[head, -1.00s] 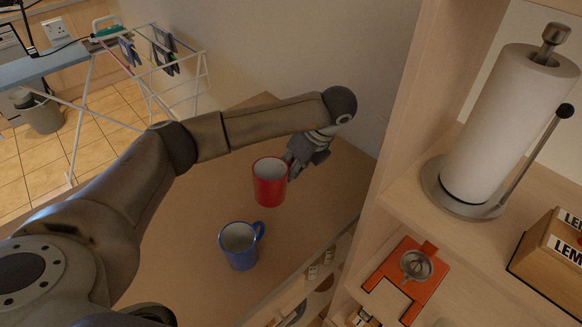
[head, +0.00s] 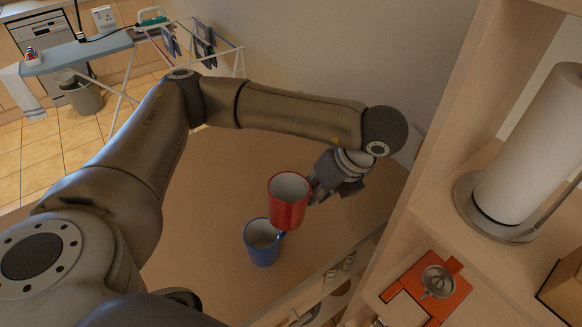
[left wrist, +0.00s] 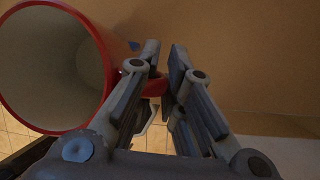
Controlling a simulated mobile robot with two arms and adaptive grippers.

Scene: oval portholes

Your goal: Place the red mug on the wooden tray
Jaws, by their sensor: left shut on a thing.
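The red mug (head: 287,212) is upright in the head view, in front of the wall side of the wooden worktop. My left gripper (head: 318,188) is at its right side. In the left wrist view the red mug (left wrist: 108,60) fills the left, its pale inside facing the camera, and the left gripper (left wrist: 164,58) is shut on its handle. The mug looks held above the surface and partly covers a blue mug (head: 262,250) in the head view. I cannot make out a wooden tray. My right gripper is out of view.
The worktop (head: 205,235) is bare to the left of the blue mug. A shelf unit on the right carries a paper towel holder (head: 530,150) and an orange stand (head: 432,288) with a metal strainer. A drying rack and ironing board stand behind.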

